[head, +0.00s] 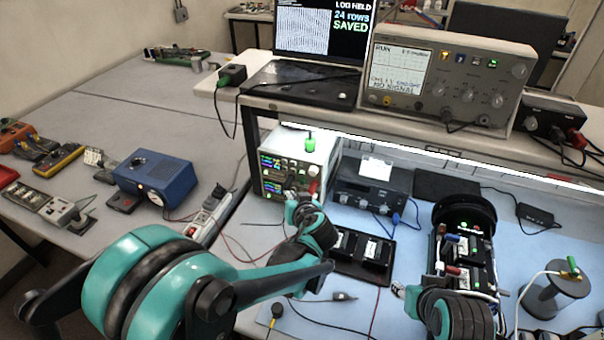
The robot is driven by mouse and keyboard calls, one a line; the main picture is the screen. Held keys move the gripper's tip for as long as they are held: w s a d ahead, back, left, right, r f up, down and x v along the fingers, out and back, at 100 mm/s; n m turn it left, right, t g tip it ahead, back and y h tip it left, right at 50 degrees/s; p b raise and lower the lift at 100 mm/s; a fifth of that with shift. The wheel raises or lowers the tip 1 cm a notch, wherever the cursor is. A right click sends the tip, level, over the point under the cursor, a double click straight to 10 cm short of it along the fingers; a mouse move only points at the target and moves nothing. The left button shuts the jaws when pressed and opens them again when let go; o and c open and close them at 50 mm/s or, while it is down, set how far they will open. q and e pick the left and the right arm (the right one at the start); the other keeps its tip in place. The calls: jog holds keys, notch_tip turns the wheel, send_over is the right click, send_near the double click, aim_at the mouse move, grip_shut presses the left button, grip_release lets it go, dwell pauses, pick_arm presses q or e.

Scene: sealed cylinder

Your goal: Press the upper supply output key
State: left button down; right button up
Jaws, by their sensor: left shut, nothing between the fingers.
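The bench supply (324,157) is a pale box under the raised shelf, with small lit coloured readouts on the left of its front. My left gripper (291,184) is shut and empty, right in front of the lower part of this front. The gripper and wrist hide part of the panel. I cannot make out the upper output key or whether a fingertip touches it.
A dark instrument (372,187) stands right of the supply, with a black tray (345,262) in front. An open black cylinder (465,212) holding electronics stands farther right, near a cable spool (552,298). A blue box (156,177) and a power strip (209,215) lie left. Loose leads cross the mat.

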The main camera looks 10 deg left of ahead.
aim_at(302, 173)
pick_arm(q)
jog(key=shift+w+d, duration=0.2)
jog(key=shift+w, duration=0.9)
jog(key=shift+w+d, duration=0.25)
jog(key=shift+w, duration=0.85)
jog(key=shift+w+d, duration=0.2)
jog(key=shift+w, duration=0.9)
jog(key=shift+w+d, duration=0.1)
jog(key=shift+w, duration=0.3)
jog(key=shift+w+b, duration=0.3)
jog(key=shift+w, duration=0.05)
jog(key=shift+s, duration=0.75)
jog(key=shift+s, duration=0.1)
